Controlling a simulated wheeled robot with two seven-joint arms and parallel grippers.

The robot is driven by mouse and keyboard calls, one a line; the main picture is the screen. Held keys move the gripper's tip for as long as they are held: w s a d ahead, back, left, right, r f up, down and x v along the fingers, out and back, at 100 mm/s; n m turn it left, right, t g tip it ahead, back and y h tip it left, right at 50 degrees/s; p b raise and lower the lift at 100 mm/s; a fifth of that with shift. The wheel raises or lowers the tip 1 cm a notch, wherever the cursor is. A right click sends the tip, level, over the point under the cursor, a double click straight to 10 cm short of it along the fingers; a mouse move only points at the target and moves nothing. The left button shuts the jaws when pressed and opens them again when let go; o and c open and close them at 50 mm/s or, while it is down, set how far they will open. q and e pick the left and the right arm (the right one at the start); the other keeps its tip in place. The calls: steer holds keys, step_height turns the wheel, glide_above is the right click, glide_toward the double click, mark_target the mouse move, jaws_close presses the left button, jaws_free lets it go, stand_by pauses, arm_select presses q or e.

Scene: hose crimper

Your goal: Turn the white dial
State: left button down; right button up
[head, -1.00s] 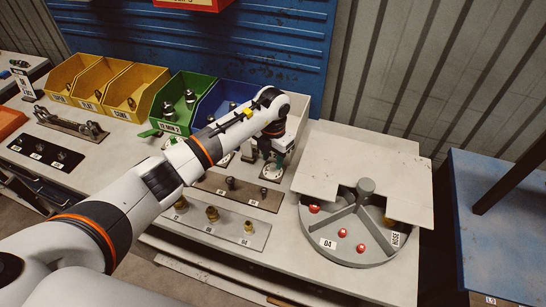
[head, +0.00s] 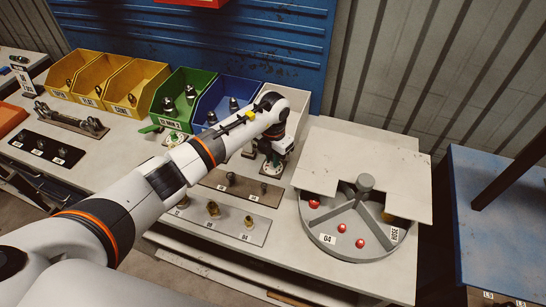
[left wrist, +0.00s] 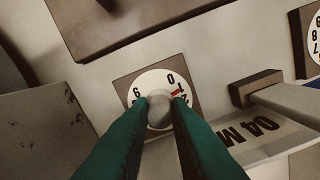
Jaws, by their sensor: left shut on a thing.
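In the left wrist view a white dial (left wrist: 155,80) with black numerals and a small red mark near the 1 sits on a dark square plate. Its pale round knob (left wrist: 158,110) lies between the green fingers of my left gripper (left wrist: 160,103), which is shut on it. In the head view my left gripper (head: 272,166) points down at the worktable, in front of the bins; the dial there is mostly hidden by the gripper. My right gripper is not in view.
A second white dial (left wrist: 314,42) and a dark-ended block (left wrist: 250,88) are close to the right in the wrist view. Yellow bins (head: 136,85), a green bin (head: 183,98) and a blue bin (head: 228,98) stand behind. A grey round tray (head: 350,240) is at the right.

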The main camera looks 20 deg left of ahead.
arm_select(q)
steer(key=shift+f+m+b, duration=0.15)
steer(key=shift+m+b, duration=1.75)
steer(key=shift+b, duration=0.35)
steer(key=shift+r+m+b, duration=0.2)
steer(key=shift+m+b, duration=0.65)
steer(key=shift+m, duration=0.05)
steer(key=c, duration=1.3)
jaws_free()
steer(key=shift+c, duration=0.2)
steer(key=shift+r, duration=0.1)
step_height(320, 180, up, 12)
steer(key=b, duration=0.3)
